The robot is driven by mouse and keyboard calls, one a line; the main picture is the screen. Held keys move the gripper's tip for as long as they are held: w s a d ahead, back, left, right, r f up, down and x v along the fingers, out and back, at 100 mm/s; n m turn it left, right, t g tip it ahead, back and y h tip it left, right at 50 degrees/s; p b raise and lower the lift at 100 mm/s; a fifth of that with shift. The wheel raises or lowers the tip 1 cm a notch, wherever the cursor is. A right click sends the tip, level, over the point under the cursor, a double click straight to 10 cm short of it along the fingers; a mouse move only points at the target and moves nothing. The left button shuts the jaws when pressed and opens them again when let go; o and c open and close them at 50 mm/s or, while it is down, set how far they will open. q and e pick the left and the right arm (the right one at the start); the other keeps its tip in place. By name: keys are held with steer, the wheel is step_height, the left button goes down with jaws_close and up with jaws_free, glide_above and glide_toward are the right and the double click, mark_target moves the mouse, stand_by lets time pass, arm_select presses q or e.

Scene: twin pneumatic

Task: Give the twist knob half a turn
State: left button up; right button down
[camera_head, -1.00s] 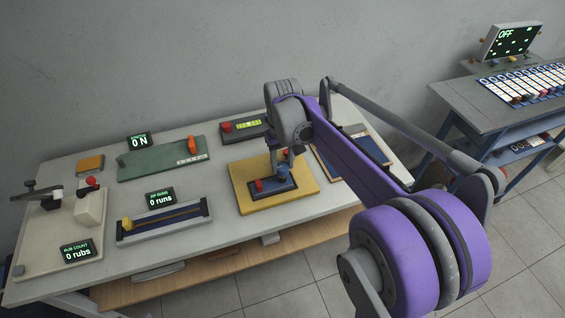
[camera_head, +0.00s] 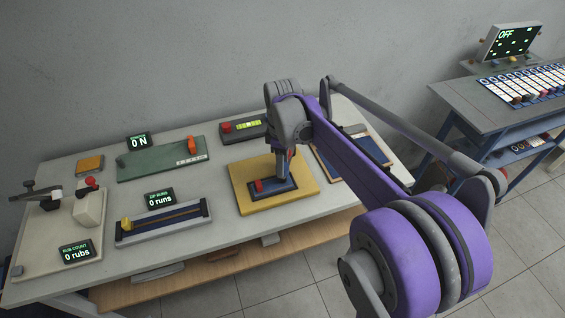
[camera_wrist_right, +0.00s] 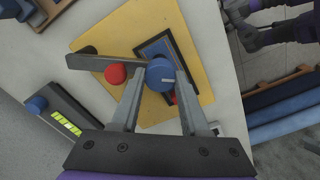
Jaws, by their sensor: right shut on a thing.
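In the head view the right gripper (camera_head: 281,174) reaches down onto the plate and hides most of the knob. A red round knob (camera_head: 258,186) sits to the left of it, also seen in the wrist view (camera_wrist_right: 116,74). My left gripper is not in view.
A grey bar (camera_wrist_right: 100,63) lies across the wrist view beside the red knob. A box with a red button and green display (camera_head: 247,127) stands behind the board. A slider track (camera_head: 163,222) lies to the left and a blue panel (camera_head: 352,150) to the right.

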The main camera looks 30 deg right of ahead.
steer(key=n, duration=0.6)
steer(key=shift+n, duration=0.4)
stand_by(0.4)
steer(key=shift+c, duration=2)
jaws_free()
steer(key=shift+r, duration=0.1)
step_height(320, 180, up, 11)
steer(key=shift+p, duration=0.3)
steer(key=shift+f, duration=0.2)
